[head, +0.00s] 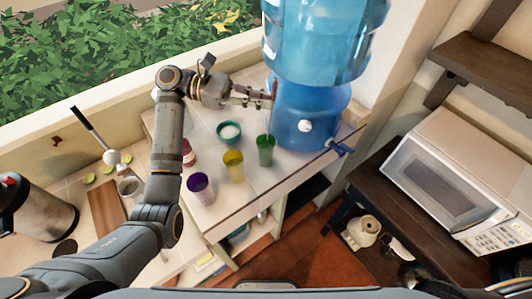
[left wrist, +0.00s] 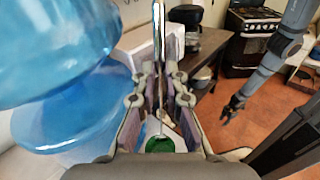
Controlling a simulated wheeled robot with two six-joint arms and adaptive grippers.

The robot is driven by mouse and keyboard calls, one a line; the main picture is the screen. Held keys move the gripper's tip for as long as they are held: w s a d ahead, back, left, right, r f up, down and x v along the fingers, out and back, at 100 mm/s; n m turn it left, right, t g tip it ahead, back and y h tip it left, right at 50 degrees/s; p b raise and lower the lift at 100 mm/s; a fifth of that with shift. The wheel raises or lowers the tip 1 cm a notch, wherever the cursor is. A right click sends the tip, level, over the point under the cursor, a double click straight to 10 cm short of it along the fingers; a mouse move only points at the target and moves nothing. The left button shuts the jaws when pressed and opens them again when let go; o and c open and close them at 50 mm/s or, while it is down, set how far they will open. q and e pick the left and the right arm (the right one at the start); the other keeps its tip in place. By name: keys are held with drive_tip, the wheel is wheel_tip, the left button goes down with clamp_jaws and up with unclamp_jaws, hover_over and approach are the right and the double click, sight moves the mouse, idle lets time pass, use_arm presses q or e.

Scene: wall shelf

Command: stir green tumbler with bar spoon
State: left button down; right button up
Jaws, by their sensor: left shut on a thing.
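My left gripper (head: 268,96) is shut on the bar spoon (left wrist: 158,35), a thin metal rod standing near upright between the fingers. The gripper is above the green tumbler (head: 265,150), which stands upright on the white counter in front of the blue water dispenser. The spoon's thin shaft runs down to the tumbler's mouth, and its lower end seems to be inside; the tip is hidden. In the left wrist view the tumbler (left wrist: 160,145) shows below the fingers, partly covered. My right gripper (left wrist: 232,108) shows small and far off in the left wrist view, its fingers apart and empty.
The water dispenser (head: 305,112) stands close behind and right of the green tumbler. A yellow tumbler (head: 233,170), a purple tumbler (head: 199,186) and a teal bowl (head: 229,132) stand to its left. A microwave (head: 450,182) is at the right.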

use_arm(q)
drive_tip(key=shift+r, duration=2.5)
